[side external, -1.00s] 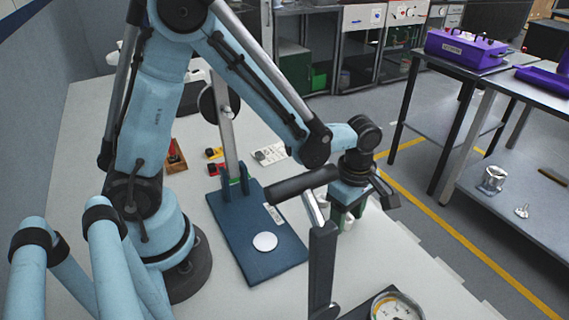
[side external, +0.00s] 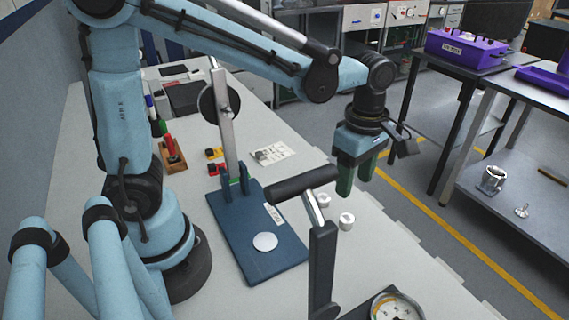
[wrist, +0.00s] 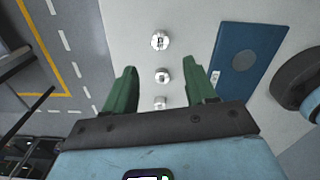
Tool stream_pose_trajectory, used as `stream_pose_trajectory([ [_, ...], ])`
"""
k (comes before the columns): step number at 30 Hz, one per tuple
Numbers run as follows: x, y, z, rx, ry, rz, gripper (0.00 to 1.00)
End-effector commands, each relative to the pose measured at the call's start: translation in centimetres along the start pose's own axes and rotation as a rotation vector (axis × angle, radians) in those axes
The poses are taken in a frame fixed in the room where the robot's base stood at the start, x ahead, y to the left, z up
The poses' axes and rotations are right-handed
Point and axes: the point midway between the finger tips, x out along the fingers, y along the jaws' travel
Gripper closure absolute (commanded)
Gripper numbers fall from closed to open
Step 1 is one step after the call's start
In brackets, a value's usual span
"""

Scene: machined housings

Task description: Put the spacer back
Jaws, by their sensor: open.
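Small pale cylindrical parts stand on the light bench beneath my gripper. The wrist view shows three in a row: the largest with a slotted top (wrist: 160,40), a middle one (wrist: 162,76) and one close to the gripper body (wrist: 160,103). I cannot tell which is the spacer. My gripper (side external: 357,180) has green fingers, points down, and is open and empty above the row. In the wrist view its fingers (wrist: 160,68) are spread either side of the row.
A blue press base (side external: 230,235) with a pale disc (side external: 265,241) and upright post stands left of the parts. A dial gauge (side external: 396,306) sits at the front. The bench's right edge is near.

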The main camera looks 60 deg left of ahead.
Motion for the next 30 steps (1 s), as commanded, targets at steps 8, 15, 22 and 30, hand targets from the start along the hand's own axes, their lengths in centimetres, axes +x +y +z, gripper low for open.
stream_pose_trajectory([
  [8,-1.8,-0.1,-0.1,0.016,-0.002,0.006,0.44],
  [15,-2.8,-1.0,-2.1,0.34,-0.024,0.121,0.44],
  [22,-3.5,-2.4,-4.9,0.851,0.04,0.315,0.44],
  [30,-3.3,-3.8,-7.5,1.405,0.262,0.493,0.44],
])
